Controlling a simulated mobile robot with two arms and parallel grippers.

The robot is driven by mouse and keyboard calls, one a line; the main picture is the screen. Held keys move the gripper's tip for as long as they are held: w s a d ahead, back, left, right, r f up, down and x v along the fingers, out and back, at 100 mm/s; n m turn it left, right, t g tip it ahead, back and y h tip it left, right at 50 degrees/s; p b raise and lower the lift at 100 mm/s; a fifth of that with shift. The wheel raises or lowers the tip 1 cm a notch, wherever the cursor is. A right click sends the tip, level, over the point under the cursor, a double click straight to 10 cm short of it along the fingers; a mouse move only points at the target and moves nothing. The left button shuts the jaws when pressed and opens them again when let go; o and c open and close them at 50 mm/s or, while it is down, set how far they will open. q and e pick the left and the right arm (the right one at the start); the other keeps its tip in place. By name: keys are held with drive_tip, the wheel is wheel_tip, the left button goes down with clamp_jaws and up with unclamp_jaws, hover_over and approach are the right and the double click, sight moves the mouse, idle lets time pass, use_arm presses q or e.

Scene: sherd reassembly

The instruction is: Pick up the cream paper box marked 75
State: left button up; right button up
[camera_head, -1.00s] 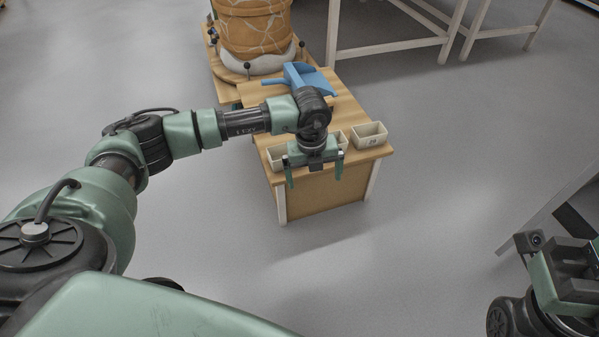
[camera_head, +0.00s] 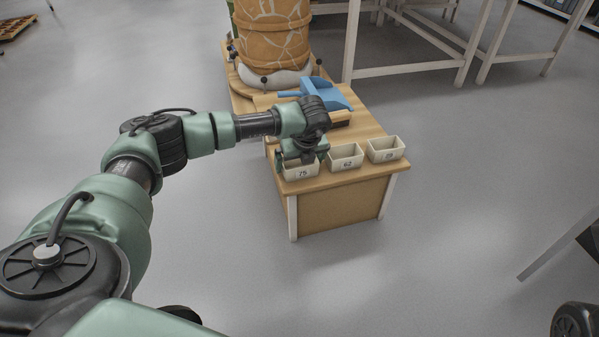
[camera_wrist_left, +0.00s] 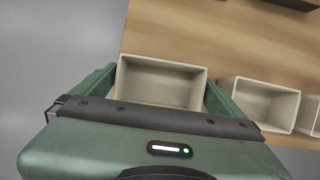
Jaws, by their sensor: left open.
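The cream paper box marked 75 (camera_head: 301,173) stands upright at the front left of the small wooden table, its number facing the front. In the left wrist view the box (camera_wrist_left: 160,82) looks empty and lies between my two green fingers. My left gripper (camera_head: 302,160) is open over the box, one finger on each side of it; the head view hides the fingertips behind the box and wrist. I cannot tell whether the fingers touch the walls. My right gripper is not in view.
A box marked 62 (camera_head: 346,157) stands close to the right of it, then another cream box (camera_head: 385,149). A blue dustpan (camera_head: 327,92) and a large cracked pot (camera_head: 272,35) are farther back. The wooden table (camera_head: 345,186) ends just in front of the boxes.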

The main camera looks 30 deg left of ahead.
use_arm(q)
drive_tip(key=shift+r, duration=0.1)
drive_tip(key=c, duration=1.1)
